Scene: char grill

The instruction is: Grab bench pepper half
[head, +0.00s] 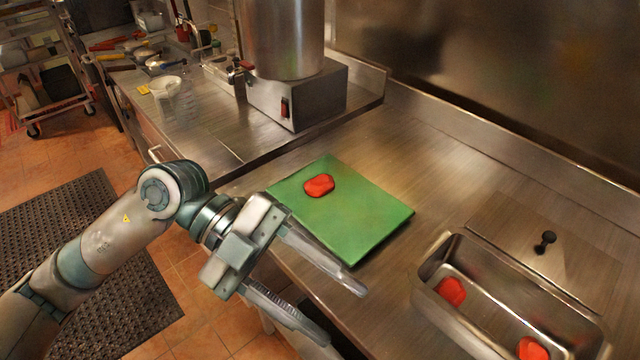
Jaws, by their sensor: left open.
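A red pepper half (319,185) lies on the green cutting board (365,222) near its far left part. Two more red pepper pieces (451,291) lie inside the steel pan (428,300) at the lower right, one near each end. My left gripper (345,318) is open and empty, in front of the board and left of the pan. Its fingers point to the lower right, away from the pepper half on the board. My right gripper is not in view.
A steel appliance with a red switch (297,95) stands behind the board. A flat lid with a black knob (544,242) lies behind the pan. The steel counter (425,140) is clear between board and back wall. Utensils and a bowl (165,85) sit at far left.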

